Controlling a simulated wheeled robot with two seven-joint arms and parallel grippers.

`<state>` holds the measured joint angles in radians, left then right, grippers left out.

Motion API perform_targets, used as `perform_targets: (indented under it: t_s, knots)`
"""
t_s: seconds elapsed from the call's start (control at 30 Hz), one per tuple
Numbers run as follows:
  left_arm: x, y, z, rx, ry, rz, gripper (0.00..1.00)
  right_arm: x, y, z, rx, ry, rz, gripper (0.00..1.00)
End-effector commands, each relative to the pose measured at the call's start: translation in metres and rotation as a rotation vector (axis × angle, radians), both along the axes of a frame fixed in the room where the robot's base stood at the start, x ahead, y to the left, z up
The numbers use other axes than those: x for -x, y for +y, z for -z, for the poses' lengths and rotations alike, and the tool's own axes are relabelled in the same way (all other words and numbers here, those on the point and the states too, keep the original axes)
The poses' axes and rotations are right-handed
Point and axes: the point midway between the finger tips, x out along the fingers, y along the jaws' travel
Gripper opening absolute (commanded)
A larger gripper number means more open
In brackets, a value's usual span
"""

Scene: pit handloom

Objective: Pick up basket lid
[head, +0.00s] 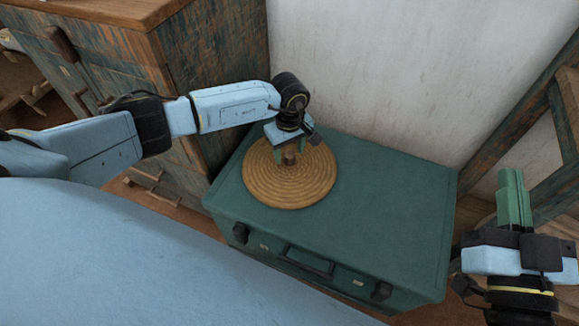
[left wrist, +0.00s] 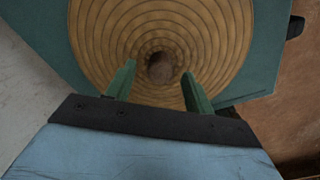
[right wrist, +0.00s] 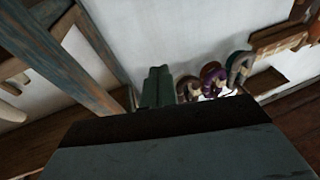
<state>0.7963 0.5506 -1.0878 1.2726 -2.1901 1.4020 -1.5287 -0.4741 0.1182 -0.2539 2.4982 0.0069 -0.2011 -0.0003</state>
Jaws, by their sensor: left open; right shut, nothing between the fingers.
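The basket lid (head: 292,188) is a round, coiled straw disc with a small knob in its middle. It lies flat on a green case. My left gripper (head: 289,156) is above the lid's middle, pointing down. In the left wrist view its two green fingers (left wrist: 157,84) are apart, with the lid's dark round knob (left wrist: 161,68) showing between and just beyond the tips. I cannot tell whether the fingers touch the knob. My right gripper (head: 514,184) is at the right, away from the lid. Its fingers are together and empty, also in the right wrist view (right wrist: 158,75).
The green case (head: 390,210) has free room on its top right of the lid. A worn wooden cabinet (head: 215,60) stands close on the left. A white wall (head: 390,60) is behind. A wooden frame (head: 535,110) stands at the right. Several coiled bundles (right wrist: 212,75) show near the right gripper's view.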

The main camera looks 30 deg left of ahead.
Motion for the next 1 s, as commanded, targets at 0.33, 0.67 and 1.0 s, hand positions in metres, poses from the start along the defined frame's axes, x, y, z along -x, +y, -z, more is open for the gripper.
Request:
perform_targets:
  t_s: [0.33, 0.67, 1.0]
  knots:
    - [0.000, 0.000, 0.017, 0.001, 0.001, 0.000, 0.53, 0.011, 0.002, -0.030, -0.062, -0.187, -0.012, 0.00]
    - [0.000, 0.000, 0.017, 0.001, 0.001, 0.000, 0.39, 0.011, 0.002, -0.031, -0.063, -0.189, -0.012, 0.00]
    - [0.000, 0.000, 0.017, 0.000, 0.000, 0.000, 0.00, 0.011, 0.002, -0.031, -0.063, -0.189, -0.012, 0.00]
